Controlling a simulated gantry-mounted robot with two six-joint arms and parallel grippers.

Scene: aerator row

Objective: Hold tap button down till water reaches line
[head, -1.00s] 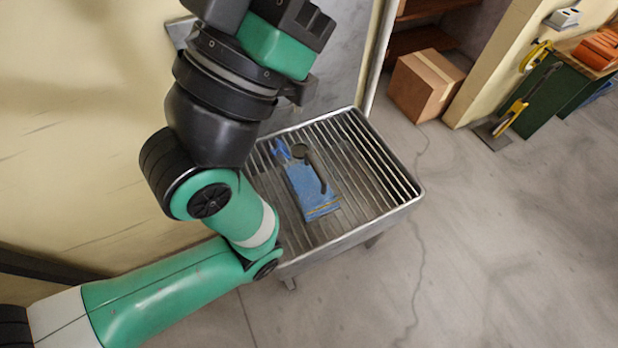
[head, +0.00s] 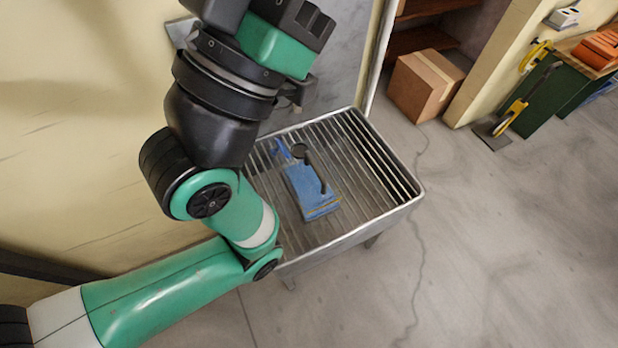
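A blue container (head: 308,190) with a dark curved handle-like part and a dark round piece at its upper end is on the metal grate in the head view. A thin yellow line (head: 322,209) crosses it near its lower end. I cannot tell the water level from this angle. My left arm comes in from the left and rises in front of the wall. Its gripper does not show, and my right arm is out of view. No tap or button can be made out; the arm covers the wall area behind the grate.
The slatted metal basin (head: 376,225) stands on short legs against the wall. A cardboard box (head: 424,86) is on the floor behind it. A yellow-handled tool (head: 511,115) and a green bench (head: 548,100) are at the upper right. The floor at the right is clear.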

